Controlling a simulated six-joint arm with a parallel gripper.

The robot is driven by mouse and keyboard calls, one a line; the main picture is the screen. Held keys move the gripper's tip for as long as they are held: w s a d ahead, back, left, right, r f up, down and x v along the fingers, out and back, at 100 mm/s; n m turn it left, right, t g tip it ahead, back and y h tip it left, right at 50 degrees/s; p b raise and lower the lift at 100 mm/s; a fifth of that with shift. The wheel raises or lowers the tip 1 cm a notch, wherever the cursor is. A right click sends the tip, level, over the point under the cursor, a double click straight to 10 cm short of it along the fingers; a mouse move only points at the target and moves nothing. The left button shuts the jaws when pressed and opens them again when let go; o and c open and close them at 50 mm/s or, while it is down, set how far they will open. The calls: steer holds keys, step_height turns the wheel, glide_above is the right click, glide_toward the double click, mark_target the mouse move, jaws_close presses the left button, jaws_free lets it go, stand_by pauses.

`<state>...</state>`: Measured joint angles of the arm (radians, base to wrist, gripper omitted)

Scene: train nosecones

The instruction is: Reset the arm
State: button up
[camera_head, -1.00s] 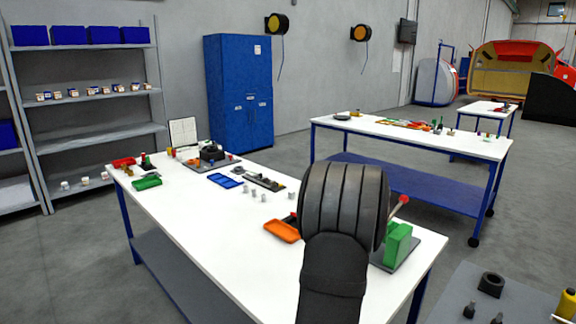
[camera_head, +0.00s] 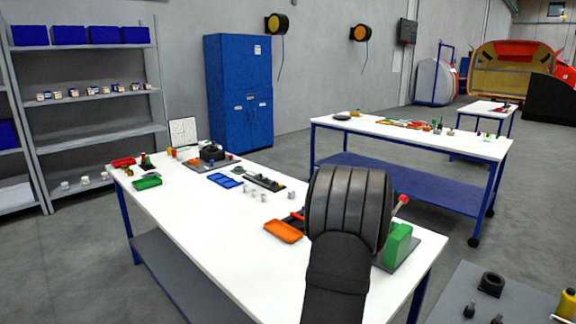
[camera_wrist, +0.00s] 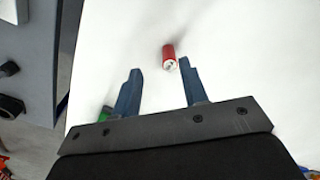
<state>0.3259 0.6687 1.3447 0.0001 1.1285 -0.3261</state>
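My gripper (camera_wrist: 158,86) shows in the wrist view with its two blue fingers spread apart. It is open and nothing is between the fingers. A red cylinder (camera_wrist: 168,54) with a pale end is on or above the white table (camera_wrist: 230,50), just beyond the fingertips. In the head view my dark arm covers the right end of the white table (camera_head: 215,225), and the gripper is hidden behind it. A red-tipped rod (camera_head: 401,201) shows just right of the arm, above a green block (camera_head: 398,240).
An orange tray (camera_head: 284,232), several small pale cylinders (camera_head: 262,196), a blue tray (camera_head: 224,181) and a green tray (camera_head: 147,183) lie on the table. A second table (camera_head: 400,140) stands behind. A grey surface (camera_head: 510,300) with a black ring (camera_head: 491,284) is at the lower right.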

steer(key=s+d+r, duration=0.6)
steer(key=s+d, duration=0.1)
steer(key=s, duration=0.1)
steer(key=s+d+f+m, duration=0.2)
steer(key=s+d+m, duration=0.4)
steer(key=s+d, duration=0.9)
steer(key=s+d+f+m, duration=0.1)
steer(key=s+d+m, duration=0.1)
steer(key=s, duration=0.7)
steer(key=s+d+m, duration=0.3)
steer(key=s+m, duration=0.1)
steer(key=s, duration=0.5)
steer(key=s+d+f+m, duration=0.1)
steer(key=s+d+m, duration=0.1)
steer(key=s, duration=0.7)
steer(key=shift+d+f+m, duration=0.35)
steer(key=shift+d+m, duration=0.05)
steer(key=shift+d, duration=0.25)
